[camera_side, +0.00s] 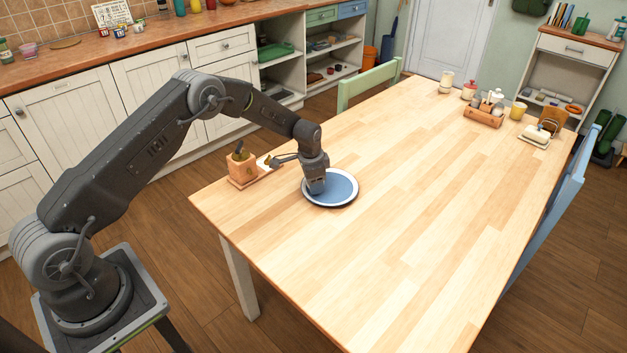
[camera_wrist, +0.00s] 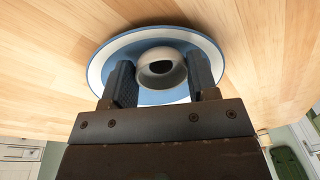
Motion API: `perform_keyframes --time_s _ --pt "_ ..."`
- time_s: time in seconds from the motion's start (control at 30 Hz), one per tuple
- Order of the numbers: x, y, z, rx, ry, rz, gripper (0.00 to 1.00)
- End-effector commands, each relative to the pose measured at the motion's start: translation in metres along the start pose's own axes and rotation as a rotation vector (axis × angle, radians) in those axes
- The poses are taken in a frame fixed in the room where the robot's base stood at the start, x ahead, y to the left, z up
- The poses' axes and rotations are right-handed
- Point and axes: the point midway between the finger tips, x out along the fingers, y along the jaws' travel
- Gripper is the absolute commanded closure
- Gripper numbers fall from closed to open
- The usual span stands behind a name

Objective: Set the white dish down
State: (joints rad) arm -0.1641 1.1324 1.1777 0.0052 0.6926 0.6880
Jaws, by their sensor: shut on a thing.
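The white dish (camera_wrist: 161,82) is small and round with a dark hollow, and shows between my fingers in the wrist view. My gripper (camera_wrist: 161,74) is shut on it. Behind the dish is a blue plate with a white band (camera_wrist: 107,62). In the side view the plate (camera_side: 343,188) lies near the table's near left end, and my gripper (camera_side: 316,188) points down over its left part. The white dish is hidden there by my gripper. I cannot tell whether the dish touches the plate.
A wooden block holder (camera_side: 242,168) on a small board stands just left of the plate, close to my wrist. A wooden caddy (camera_side: 483,118), jars and a butter dish (camera_side: 536,134) stand at the table's far end. The middle of the table (camera_side: 420,180) is clear.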

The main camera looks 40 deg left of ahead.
Motion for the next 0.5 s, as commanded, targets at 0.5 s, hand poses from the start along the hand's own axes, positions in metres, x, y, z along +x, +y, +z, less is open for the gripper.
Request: perform_keyframes --time_s 0.5 --pt "0.011 0.002 0.002 0.0 -0.002 0.002 0.36"
